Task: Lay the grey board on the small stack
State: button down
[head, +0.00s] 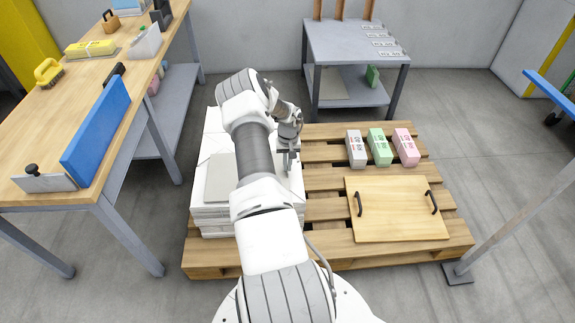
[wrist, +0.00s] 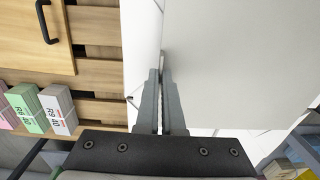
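The grey board (head: 219,180) lies flat on the white paper stack (head: 213,221) at the left of the pallet. My arm hides much of the board's right part in the head view. In the wrist view the board (wrist: 240,55) fills much of the right side. My gripper (head: 290,165) points down near the stack's right side. In the wrist view its fingers (wrist: 161,80) are close together beside the board's left edge, and one overlaps that edge. I see nothing held between them. Whether they touch the board is unclear. I cannot tell which stack is the small one.
A lidded wooden board (head: 397,209) with two black handles and three bundles, grey (head: 355,149), green (head: 380,148) and pink (head: 405,148), lie on the pallet (head: 325,208). A workbench (head: 60,120) stands left. A grey shelf table (head: 352,42) stands behind. Floor at right is mostly clear.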

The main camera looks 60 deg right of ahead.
jog(key=shift+f+b, duration=0.4)
jog(key=shift+f, duration=0.15)
jog(key=c, duration=1)
grip_release()
notch_tip(320, 180, up, 17)
jog(key=p, duration=0.5)
jog(key=shift+s+d+r+p, duration=0.1)
jog(key=shift+r+p, duration=0.1)
jog(key=shift+p, duration=0.1)
